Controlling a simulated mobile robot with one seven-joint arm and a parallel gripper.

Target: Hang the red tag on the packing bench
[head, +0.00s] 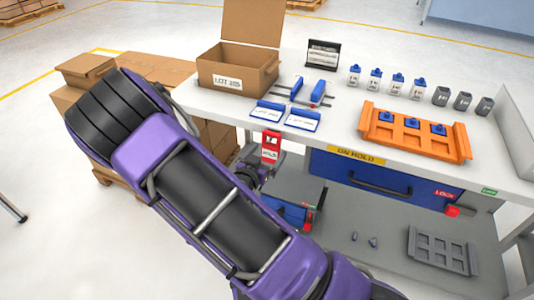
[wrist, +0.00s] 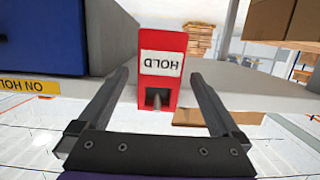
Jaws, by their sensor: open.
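The red tag (head: 271,139) with a white HOLD label is at the bench's front edge, left of the yellow ON HOLD strip (head: 357,155). In the wrist view the red tag (wrist: 176,38) appears upside down, and a grey peg (wrist: 157,100) shows in its slot; the tag appears to hang on it. My gripper (wrist: 160,77) is open, with one finger on each side of the tag and visible gaps between. In the head view my gripper (head: 256,160) is by the tag, partly hidden by my arm. The packing bench (head: 335,130) has a pale top.
On the bench are an open cardboard box (head: 238,69), an orange rack (head: 415,134), blue-capped bottles and grey blocks. Below are a blue drawer (head: 380,180) and a lower shelf (head: 400,225) with a grey tray. Cardboard boxes (head: 88,72) stand at left.

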